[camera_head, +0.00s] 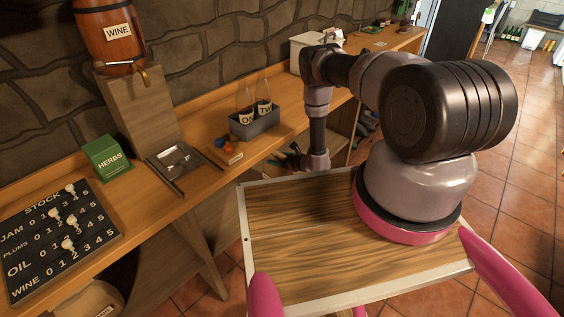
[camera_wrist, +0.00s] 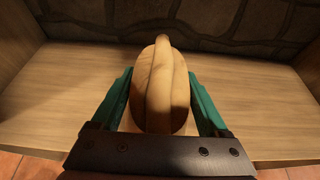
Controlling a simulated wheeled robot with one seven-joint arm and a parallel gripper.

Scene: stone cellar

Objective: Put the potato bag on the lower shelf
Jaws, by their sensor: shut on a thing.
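The potato bag (camera_wrist: 160,85) is a plump tan sack with a raised fold along its top. In the wrist view it sits between the two green fingers of my gripper (camera_wrist: 160,100), which is shut on it. A light wooden shelf board (camera_wrist: 65,85) spreads below and around the bag, with a stone wall behind. I cannot tell whether the bag's underside touches the board. In the head view my arm reaches down past the edge of the long wooden counter (camera_head: 205,195); the bag is hidden there, and the gripper is too unclear to make out.
On the counter are a stock board (camera_head: 90,245), a green herbs box (camera_head: 108,158), a metal stand (camera_head: 178,165) and a grey caddy (camera_head: 255,123) with bottles. A wine barrel (camera_head: 108,35) stands above. In the wrist view, side panels bound the shelf left and right.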

